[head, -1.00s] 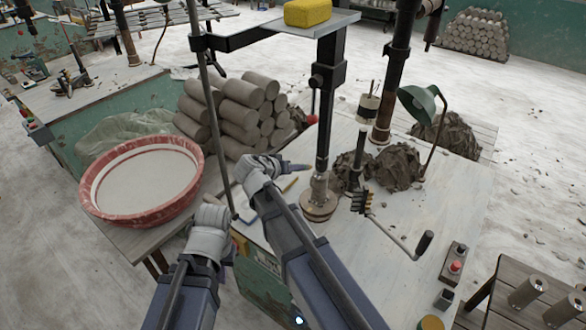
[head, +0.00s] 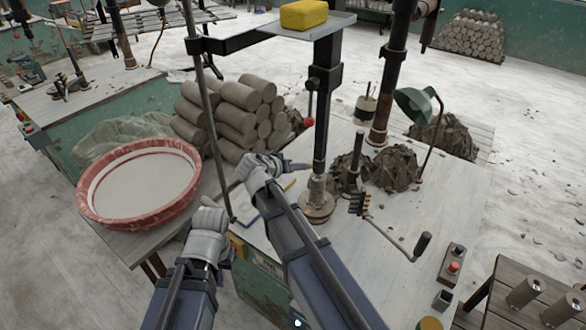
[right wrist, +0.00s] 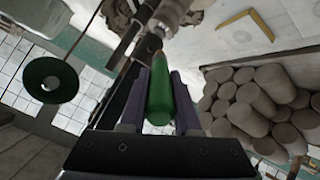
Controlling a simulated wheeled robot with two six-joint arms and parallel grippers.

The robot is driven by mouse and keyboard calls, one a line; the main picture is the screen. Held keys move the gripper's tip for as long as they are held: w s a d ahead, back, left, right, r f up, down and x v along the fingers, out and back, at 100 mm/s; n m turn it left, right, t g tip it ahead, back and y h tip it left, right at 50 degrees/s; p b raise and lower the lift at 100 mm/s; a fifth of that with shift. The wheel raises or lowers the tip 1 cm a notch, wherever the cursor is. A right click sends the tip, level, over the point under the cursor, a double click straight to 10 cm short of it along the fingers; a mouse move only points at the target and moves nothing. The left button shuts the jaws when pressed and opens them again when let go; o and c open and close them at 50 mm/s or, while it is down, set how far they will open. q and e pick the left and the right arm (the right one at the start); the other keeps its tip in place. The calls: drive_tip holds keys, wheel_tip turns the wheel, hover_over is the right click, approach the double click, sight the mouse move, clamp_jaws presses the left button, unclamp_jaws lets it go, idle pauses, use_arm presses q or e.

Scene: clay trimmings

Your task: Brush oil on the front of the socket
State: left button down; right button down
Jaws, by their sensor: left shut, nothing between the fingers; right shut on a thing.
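My right gripper (head: 272,168) is shut on a brush with a green handle (right wrist: 160,92). In the head view the brush's thin end sticks out to the right, toward a grey metal socket (head: 317,188) at the foot of a dark post. I cannot tell whether the bristles touch it. In the right wrist view the handle lies between the two fingers, and a pale metal part (right wrist: 172,12), probably the socket, shows beyond it. My left gripper (head: 208,204) is shut and empty, lower left, beside the red basin; its fingertips are mostly hidden.
A red basin (head: 90,205) stands at the left. Stacked clay cylinders (head: 240,118) lie behind my right gripper. Dark clay trimmings (head: 395,168), a green lamp (head: 413,103) and a crank handle (head: 422,243) are right of the socket. A yellow sponge (head: 303,14) rests on a shelf above.

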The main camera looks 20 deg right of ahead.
drive_tip(key=shift+d, duration=0.1)
drive_tip(key=s+d, duration=0.2)
drive_tip(key=s, duration=0.1)
drive_tip(key=shift+s+d, duration=0.1)
idle(0.4)
drive_tip(key=shift+w, duration=0.2)
drive_tip(key=shift+w+a, duration=0.6)
drive_tip(key=shift+w, duration=0.15)
drive_tip(key=shift+w+a, duration=0.55)
drive_tip(key=shift+w, duration=0.2)
drive_tip(key=shift+r+p, duration=0.6)
drive_tip(key=shift+r, duration=0.05)
drive_tip(key=shift+s+d+f, duration=0.1)
drive_tip(key=shift+s+d, duration=0.2)
drive_tip(key=shift+s, duration=0.1)
drive_tip(key=shift+s+d, duration=1)
drive_tip(key=shift+s, duration=0.2)
